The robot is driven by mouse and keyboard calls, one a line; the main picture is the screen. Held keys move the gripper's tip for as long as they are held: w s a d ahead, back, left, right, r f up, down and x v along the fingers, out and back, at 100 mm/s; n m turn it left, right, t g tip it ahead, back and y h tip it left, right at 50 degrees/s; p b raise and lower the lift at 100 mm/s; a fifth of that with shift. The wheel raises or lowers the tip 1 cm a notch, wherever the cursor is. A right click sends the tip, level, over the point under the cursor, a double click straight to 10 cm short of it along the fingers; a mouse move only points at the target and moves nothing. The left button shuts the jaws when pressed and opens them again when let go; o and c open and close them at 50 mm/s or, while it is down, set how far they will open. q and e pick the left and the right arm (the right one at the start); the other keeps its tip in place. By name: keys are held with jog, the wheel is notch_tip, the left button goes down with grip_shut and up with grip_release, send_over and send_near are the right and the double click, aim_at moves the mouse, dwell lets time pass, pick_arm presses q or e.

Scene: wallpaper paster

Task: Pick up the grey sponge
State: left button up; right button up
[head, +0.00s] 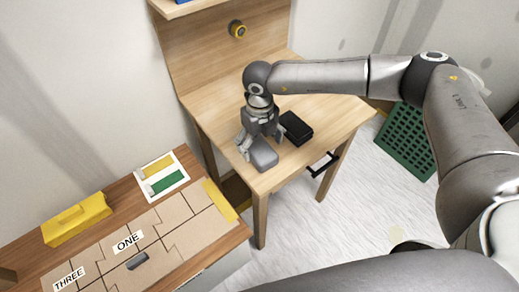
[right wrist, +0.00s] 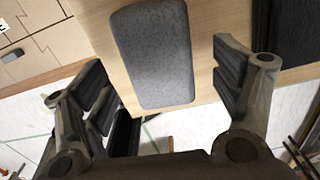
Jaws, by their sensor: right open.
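The grey sponge (head: 264,155) lies on the light wooden desk (head: 330,108) near its front corner. In the right wrist view the sponge (right wrist: 153,60) is a speckled rounded block, seen from above. My right gripper (head: 252,150) is over the desk at the sponge, pointing down. In the right wrist view my right gripper (right wrist: 160,88) is open, with one finger to each side of the sponge's near end and gaps between. Neither finger visibly grips it; the height gap is hard to tell. My left gripper is out of view.
A black box-like object (head: 296,127) lies just right of the sponge. A dark handle (head: 323,165) sticks out below the desk's front edge. A low table at left holds cardboard pieces (head: 181,226), a yellow box (head: 76,218) and a white tray (head: 183,178). A green perforated crate (head: 405,140) stands right.

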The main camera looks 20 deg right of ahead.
jog(key=shift+f, duration=1.45)
jog(key=c, duration=1)
jog(key=shift+r, duration=0.1)
